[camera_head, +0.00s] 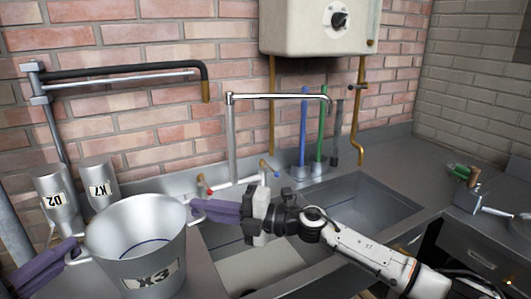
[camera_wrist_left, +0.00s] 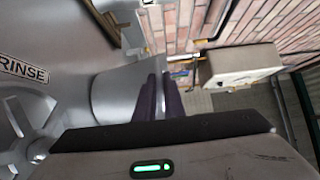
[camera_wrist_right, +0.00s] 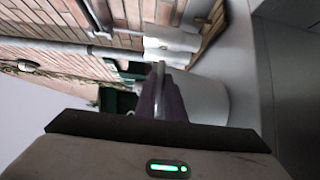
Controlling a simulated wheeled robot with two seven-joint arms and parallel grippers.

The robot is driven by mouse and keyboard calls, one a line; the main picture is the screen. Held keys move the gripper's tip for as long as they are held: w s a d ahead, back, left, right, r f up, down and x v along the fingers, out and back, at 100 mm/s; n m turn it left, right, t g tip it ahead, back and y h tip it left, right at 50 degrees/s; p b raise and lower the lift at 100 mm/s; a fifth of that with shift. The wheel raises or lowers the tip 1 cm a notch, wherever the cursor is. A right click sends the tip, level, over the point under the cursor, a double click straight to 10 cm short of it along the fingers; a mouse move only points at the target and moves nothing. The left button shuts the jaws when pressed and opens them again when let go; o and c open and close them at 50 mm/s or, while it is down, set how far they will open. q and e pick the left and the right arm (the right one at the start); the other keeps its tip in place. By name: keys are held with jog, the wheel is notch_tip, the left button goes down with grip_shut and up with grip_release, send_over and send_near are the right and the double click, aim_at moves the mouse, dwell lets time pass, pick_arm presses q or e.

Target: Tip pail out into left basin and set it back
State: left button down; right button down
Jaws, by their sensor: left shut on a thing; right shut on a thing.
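The pail (camera_head: 155,272) is a grey metal bucket marked X3 at the lower left of the head view, roughly upright. A blue line shows inside it; I cannot tell what it holds. My left gripper (camera_head: 72,256) is shut on the pail's left lug, and my right gripper (camera_head: 193,208) is shut on its right lug. The pail's wall also shows in the left wrist view (camera_wrist_left: 112,95) and the right wrist view (camera_wrist_right: 210,100). The left basin (camera_head: 232,238) lies right of the pail, partly hidden by my right arm. The pail's base is out of the head view.
Two canisters marked D2 (camera_head: 58,208) and K7 (camera_head: 98,183) stand behind the pail. A tall tap (camera_head: 232,140) rises behind the left basin. The right basin (camera_head: 375,205) and several coloured upright handles (camera_head: 321,135) lie farther right. A RINSE label (camera_wrist_left: 22,70) shows in the left wrist view.

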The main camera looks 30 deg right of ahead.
pick_arm(q)
jog(key=shift+d+r, duration=0.1)
jog(key=shift+d, duration=0.05)
pick_arm(e)
jog(key=shift+s+a, duration=0.15)
jog(key=shift+a, duration=0.05)
pick_arm(q)
jog(key=c, duration=1.8)
grip_release()
jog(key=shift+o, duration=0.2)
pick_arm(e)
jog(key=shift+d+r, duration=0.1)
jog(key=shift+d, duration=0.05)
pick_arm(q)
jog(key=shift+f, duration=0.2)
pick_arm(e)
jog(key=c, duration=1.8)
grip_release()
pick_arm(q)
jog(key=shift+o, duration=0.7)
jog(key=shift+r, duration=0.1)
jog(key=o, duration=0.6)
pick_arm(e)
jog(key=shift+o, duration=0.2)
jog(key=o, duration=0.8)
pick_arm(q)
jog(key=shift+o, duration=0.2)
jog(key=shift+a, duration=0.2)
